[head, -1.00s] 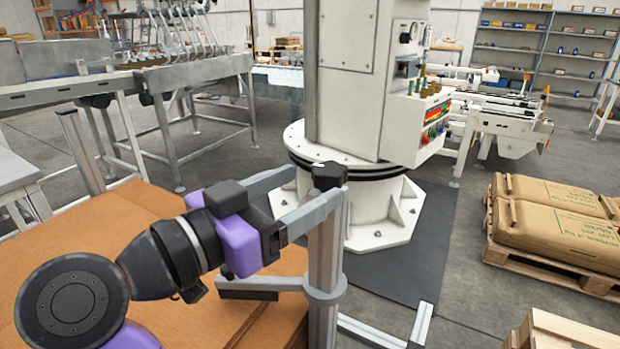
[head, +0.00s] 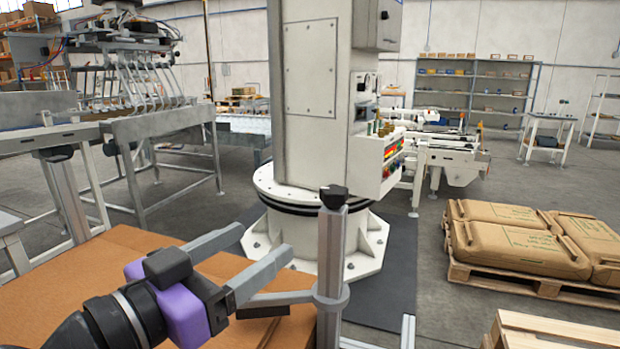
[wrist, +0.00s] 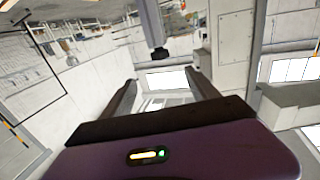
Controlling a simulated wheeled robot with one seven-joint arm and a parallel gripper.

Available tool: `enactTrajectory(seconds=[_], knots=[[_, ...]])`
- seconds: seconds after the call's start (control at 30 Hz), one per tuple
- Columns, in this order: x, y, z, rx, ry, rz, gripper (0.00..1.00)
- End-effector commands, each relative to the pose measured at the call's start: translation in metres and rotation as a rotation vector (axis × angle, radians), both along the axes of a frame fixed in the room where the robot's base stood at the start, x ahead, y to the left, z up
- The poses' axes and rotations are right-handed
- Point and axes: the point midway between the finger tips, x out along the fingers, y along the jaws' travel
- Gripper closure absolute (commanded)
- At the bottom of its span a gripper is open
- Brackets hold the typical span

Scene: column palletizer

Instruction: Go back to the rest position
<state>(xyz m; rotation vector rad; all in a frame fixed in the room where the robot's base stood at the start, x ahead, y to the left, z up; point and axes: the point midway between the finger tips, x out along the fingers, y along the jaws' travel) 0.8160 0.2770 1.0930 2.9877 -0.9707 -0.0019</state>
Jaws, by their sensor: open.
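My gripper (head: 262,257) is open in the head view, its two grey fingers apart. It points right, towards a grey post with a black knob (head: 332,235). The lower finger overlaps the post's collar in the picture; I cannot tell whether they touch. In the wrist view the fingers (wrist: 160,90) are spread with nothing between them, and a dark-tipped post (wrist: 152,30) shows beyond them. Brown cardboard (head: 90,290) lies below my arm.
The white palletizer column (head: 315,110) stands on a round base behind the post. A pallet of brown sacks (head: 530,245) is at the right, with an empty-looking wooden pallet (head: 550,332) in front. A conveyor frame (head: 160,122) is at the left.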

Motion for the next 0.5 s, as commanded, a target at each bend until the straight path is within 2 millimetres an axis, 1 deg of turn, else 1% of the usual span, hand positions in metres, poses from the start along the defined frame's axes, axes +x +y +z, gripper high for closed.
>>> enactTrajectory(seconds=[0.07, 0.27, 0.5], knots=[[0.002, 0.001, 0.002, -0.024, 0.005, 0.008, 0.31], [0.012, 0.019, 0.014, -0.088, -0.005, 0.095, 0.31], [0.024, 0.05, 0.032, -0.155, -0.037, 0.263, 0.31]])
